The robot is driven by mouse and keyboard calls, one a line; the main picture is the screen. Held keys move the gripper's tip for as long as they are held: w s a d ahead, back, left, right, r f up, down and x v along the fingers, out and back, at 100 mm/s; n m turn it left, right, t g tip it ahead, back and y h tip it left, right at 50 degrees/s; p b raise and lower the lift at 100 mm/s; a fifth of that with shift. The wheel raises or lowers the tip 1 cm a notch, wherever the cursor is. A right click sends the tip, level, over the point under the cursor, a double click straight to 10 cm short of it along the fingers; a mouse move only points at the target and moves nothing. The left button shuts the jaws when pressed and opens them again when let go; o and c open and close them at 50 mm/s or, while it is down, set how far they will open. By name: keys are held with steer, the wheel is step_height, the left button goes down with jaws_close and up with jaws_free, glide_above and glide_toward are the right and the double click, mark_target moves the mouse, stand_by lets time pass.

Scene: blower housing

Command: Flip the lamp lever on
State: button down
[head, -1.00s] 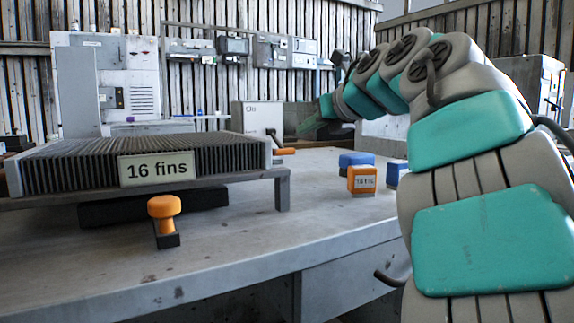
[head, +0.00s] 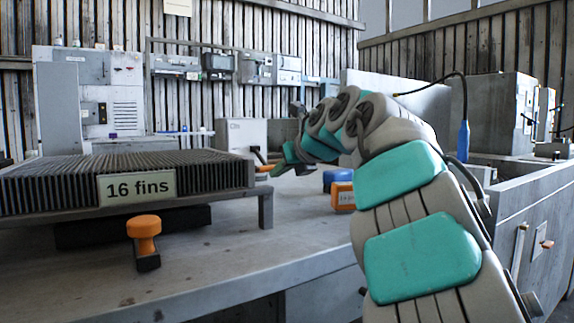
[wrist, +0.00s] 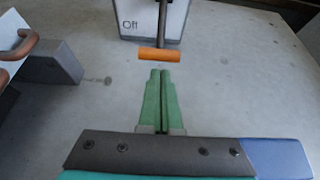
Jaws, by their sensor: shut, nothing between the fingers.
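The lever's orange handle (wrist: 158,55) lies crosswise at the end of a dark rod (wrist: 162,25) that comes out of a pale box (wrist: 180,18). The box's front carries a label that looks like "Off". In the head view the box (head: 240,134) stands at the back of the bench, with the orange handle (head: 264,168) low at its front. My gripper (wrist: 160,72) has its green fingers shut together and empty. Its tips are just short of the handle in the wrist view, with a small gap seen. In the head view my gripper (head: 277,168) is beside the handle.
A finned block labelled "16 fins" (head: 136,187) sits on a raised stand at left. An orange knob (head: 144,228) stands in front of it. Orange (head: 342,196) and blue (head: 337,177) blocks are right of the lever, partly behind my arm.

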mark_target(261, 159)
steer(key=shift+x, duration=1.65)
steer(key=shift+s+r, duration=0.1)
steer(key=shift+r, duration=0.15)
steer(key=shift+s+r+p, duration=0.1)
steer(key=shift+r+p, duration=0.05)
steer(key=shift+p, duration=0.35)
